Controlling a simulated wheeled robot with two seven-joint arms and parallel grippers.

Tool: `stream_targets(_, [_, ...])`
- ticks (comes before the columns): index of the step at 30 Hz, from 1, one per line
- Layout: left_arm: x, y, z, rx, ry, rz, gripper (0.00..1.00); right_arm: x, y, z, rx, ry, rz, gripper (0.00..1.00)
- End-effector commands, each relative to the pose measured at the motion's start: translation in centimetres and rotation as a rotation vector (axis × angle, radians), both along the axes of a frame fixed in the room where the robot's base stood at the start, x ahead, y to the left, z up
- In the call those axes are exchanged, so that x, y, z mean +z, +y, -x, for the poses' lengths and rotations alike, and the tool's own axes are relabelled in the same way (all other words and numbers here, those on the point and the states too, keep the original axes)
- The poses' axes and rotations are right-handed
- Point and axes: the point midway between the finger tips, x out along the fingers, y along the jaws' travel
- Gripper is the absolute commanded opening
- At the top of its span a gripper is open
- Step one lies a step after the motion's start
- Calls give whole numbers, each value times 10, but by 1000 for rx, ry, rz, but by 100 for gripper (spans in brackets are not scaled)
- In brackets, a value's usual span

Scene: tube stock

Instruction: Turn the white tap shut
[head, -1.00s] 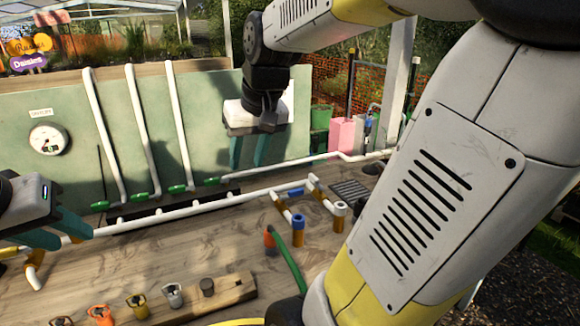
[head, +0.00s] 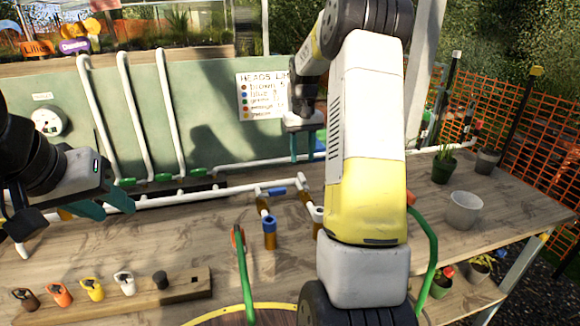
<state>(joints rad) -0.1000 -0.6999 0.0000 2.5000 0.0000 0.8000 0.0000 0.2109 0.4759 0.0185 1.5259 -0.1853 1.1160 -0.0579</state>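The white tap (head: 124,283) stands in a row of coloured taps on a wooden block at the front left of the bench. Which way its handle is turned is too small to tell. My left gripper (head: 104,206) is at the left, above the long white pipe and beyond the tap row. Its teal fingers are apart and hold nothing visible. My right gripper (head: 303,147) points down near the back panel, far from the white tap. Its fingers show a gap with nothing visible between them.
A green hose (head: 243,275) rises from the front. Blue-capped pipe stubs (head: 269,232) stand mid-bench. A pale pot (head: 464,210) stands right.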

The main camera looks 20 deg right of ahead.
Motion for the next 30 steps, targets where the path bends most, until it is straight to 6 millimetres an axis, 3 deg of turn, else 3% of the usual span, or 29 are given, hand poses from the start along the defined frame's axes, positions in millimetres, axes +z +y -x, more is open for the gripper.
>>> stream_targets(12, [0, 0, 0, 0, 0, 0, 36, -61, 1, 1, 0, 2, -1, 38])
stream_targets(23, [0, 0, 0, 0, 0, 0, 36, -69, 1, 1, 0, -1, -1, 38])
stream_targets(24, [0, 0, 0, 0, 0, 0, 36, -69, 1, 1, 0, -1, -1, 36])
stream_targets(30, [0, 0, 0, 0, 0, 0, 36, -69, 0, 1, 0, -1, -1, 0])
